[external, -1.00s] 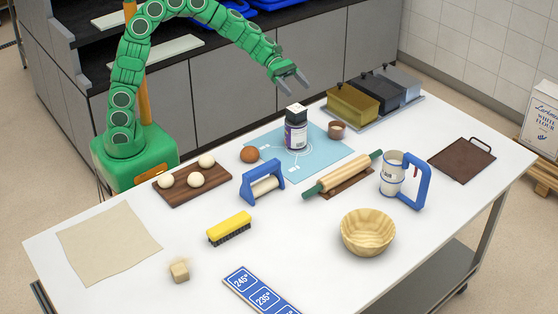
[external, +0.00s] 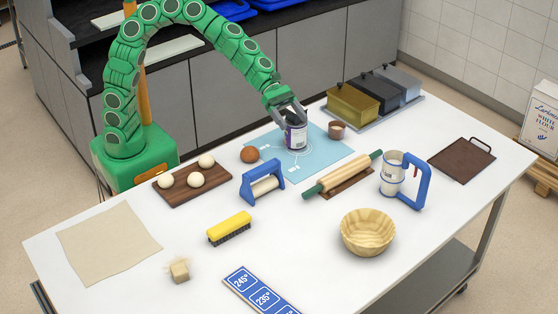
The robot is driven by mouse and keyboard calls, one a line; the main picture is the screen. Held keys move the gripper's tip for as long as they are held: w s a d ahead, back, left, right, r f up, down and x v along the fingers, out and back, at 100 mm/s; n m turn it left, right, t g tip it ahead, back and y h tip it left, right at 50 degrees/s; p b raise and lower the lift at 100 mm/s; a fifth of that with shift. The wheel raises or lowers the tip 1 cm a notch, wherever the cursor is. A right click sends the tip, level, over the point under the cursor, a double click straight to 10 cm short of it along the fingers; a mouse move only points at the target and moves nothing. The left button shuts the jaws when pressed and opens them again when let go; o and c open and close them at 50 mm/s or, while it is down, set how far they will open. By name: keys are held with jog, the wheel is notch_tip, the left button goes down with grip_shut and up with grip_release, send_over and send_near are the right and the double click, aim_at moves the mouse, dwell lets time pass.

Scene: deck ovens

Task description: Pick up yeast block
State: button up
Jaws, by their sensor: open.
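The yeast block looks to be the small beige cube (external: 180,269) near the front left of the white table, below the beige cloth. My gripper (external: 293,114) is far from it, towards the back of the table. Its open jaws are around the top of a dark-capped jar with a purple and white label (external: 297,136). The jar stands upright on a light blue mat (external: 325,152). The jaws hide part of the jar's cap. I cannot tell whether they touch it.
A yellow brush (external: 229,228) and a blue-handled roller (external: 262,184) lie between the jar and the cube. A board with dough balls (external: 176,194), a cloth (external: 105,242), a wooden bowl (external: 368,233) and a blue temperature strip (external: 255,291) stand around. Bare table surrounds the cube.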

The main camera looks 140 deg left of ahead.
jog(key=w+d, duration=0.4)
jog(key=d, duration=0.3)
jog(key=w+d, duration=0.4)
jog(key=d, duration=0.3)
notch_tip(320, 180, up, 3)
jog(key=m+t+h, duration=0.1)
jog(key=m+h, duration=0.1)
send_over(179, 263)
jog(key=s, duration=0.5)
jog(key=f, duration=1.5)
jog(key=a+f, duration=0.1)
jog(key=f, duration=0.6)
jog(key=shift+f, duration=0.15)
jog(key=shift+w+f, duration=0.1)
jog(key=shift+w+d+f, duration=0.1)
jog(key=shift+w+d, duration=0.1)
jog(key=shift+w, duration=0.1)
jog(key=shift+w+d, duration=0.1)
jog(key=shift+w, duration=0.1)
jog(key=shift+w+f, duration=0.1)
jog(key=shift+w+f, duration=0.3)
jog(key=shift+w, duration=0.15)
